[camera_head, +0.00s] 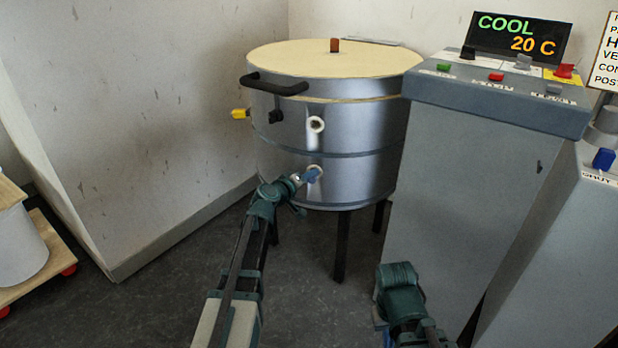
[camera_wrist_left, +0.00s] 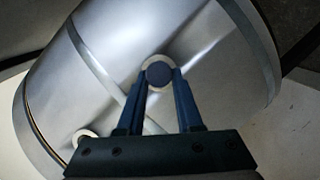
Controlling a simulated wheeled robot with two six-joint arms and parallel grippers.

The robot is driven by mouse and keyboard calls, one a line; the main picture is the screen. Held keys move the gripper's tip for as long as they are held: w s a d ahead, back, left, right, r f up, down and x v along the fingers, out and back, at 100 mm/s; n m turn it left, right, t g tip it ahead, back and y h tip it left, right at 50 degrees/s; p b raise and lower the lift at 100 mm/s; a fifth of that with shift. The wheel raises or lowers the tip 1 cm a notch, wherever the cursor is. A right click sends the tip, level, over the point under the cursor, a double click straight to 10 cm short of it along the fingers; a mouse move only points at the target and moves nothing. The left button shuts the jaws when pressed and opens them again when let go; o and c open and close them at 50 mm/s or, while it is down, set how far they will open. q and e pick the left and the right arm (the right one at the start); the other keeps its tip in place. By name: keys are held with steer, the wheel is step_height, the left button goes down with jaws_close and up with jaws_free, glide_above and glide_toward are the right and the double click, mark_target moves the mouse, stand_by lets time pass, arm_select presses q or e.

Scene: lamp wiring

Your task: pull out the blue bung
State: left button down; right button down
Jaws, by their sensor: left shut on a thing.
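The blue bung (camera_head: 313,174) is at a pale-ringed port low on the front of the round metal kiln (camera_head: 362,135). In the left wrist view the bung (camera_wrist_left: 159,74) is a dark blue disc with the pale ring around it. My left gripper (camera_head: 300,179) is shut on the bung, with one fingertip on each side of it in the wrist view (camera_wrist_left: 160,78). How deep the bung sits in the port is hidden. My right gripper (camera_head: 400,285) is low beside the grey control cabinet, and its fingers cannot be made out.
A second pale-ringed port (camera_head: 317,124) is above the bung. A black handle (camera_head: 276,86) and a yellow part (camera_head: 240,113) stick out at the kiln's left. The control cabinet (camera_head: 468,190) stands close on the right. A low cart (camera_head: 35,265) is at far left.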

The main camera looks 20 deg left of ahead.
arm_select(q)
steer(key=shift+s, duration=0.7)
stand_by(0.7)
steer(key=s, duration=0.9)
steer(key=shift+s+d, duration=0.25)
steer(key=shift+s, duration=0.05)
stand_by(1.1)
